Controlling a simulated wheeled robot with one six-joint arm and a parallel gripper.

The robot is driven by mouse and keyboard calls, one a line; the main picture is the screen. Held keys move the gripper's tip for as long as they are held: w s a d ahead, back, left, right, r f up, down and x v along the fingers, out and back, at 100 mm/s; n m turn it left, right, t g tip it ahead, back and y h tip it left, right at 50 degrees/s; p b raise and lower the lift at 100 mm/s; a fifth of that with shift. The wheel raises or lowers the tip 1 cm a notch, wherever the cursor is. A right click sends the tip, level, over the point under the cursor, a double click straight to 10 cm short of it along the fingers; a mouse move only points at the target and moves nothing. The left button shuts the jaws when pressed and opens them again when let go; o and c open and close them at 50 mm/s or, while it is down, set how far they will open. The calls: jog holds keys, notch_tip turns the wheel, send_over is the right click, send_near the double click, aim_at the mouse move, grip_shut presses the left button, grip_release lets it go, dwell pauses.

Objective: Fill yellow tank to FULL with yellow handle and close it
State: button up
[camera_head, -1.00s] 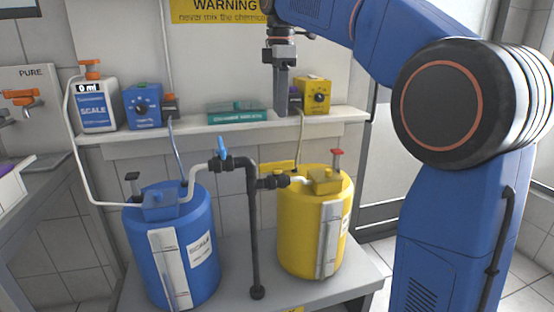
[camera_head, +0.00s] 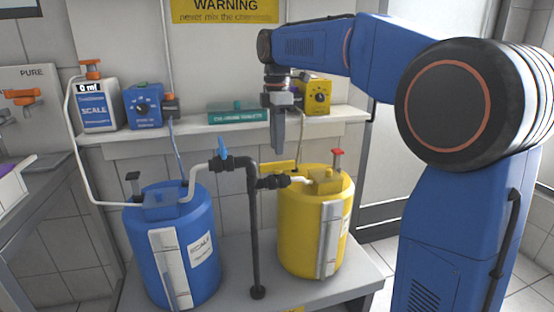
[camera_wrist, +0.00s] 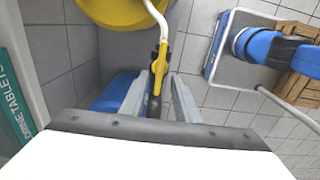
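The yellow tank (camera_head: 300,230) stands on a low grey table, with a red-topped valve (camera_head: 337,158) on its lid. The yellow handle (camera_head: 278,166) lies on the black pipe valve to the left of the tank's top. My gripper (camera_head: 279,150) points down just above this handle in the head view. In the wrist view the two fingers (camera_wrist: 159,98) are apart, and the yellow handle (camera_wrist: 158,66) shows between and beyond them. I see no contact with it. The yellow tank's rim (camera_wrist: 118,10) is at the top of that view. The tank's fill level cannot be read.
The blue tank (camera_head: 172,250) stands left, with a blue handle (camera_head: 221,148) on the pipe above. A vertical black pipe (camera_head: 255,230) stands between the tanks. The shelf (camera_head: 220,133) behind holds a scale bottle (camera_head: 95,105), a blue pump (camera_head: 143,107) and a yellow pump (camera_head: 318,97).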

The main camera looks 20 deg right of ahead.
aim_at(277, 162)
jog(key=shift+f, duration=2.8)
grip_shut()
